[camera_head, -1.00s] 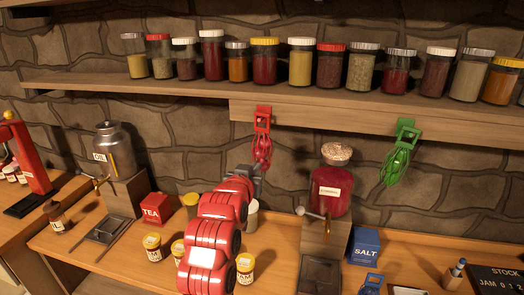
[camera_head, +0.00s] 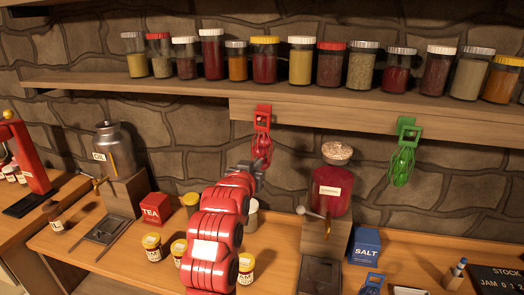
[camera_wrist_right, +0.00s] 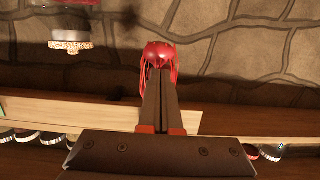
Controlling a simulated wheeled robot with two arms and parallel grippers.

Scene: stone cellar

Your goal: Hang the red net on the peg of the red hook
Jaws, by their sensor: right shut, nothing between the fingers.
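The red hook (camera_head: 263,114) is fixed to the front of the wooden shelf board. The red net (camera_head: 262,148) hangs directly below it; I cannot make out the peg or the loop. My right gripper (camera_head: 258,168) is at the lower end of the net, shut and empty. In the right wrist view the shut fingertips (camera_wrist_right: 155,72) lie in front of the net (camera_wrist_right: 158,53), its red strands showing to both sides; whether they touch is unclear. My left gripper is not in view.
A green hook (camera_head: 408,128) with a green net (camera_head: 402,166) is on the same board to the right. A large red jar (camera_head: 330,190) stands on a wooden block close to my right arm. Several spice jars line the shelf above. Small jars and a tea box (camera_head: 155,208) stand on the counter.

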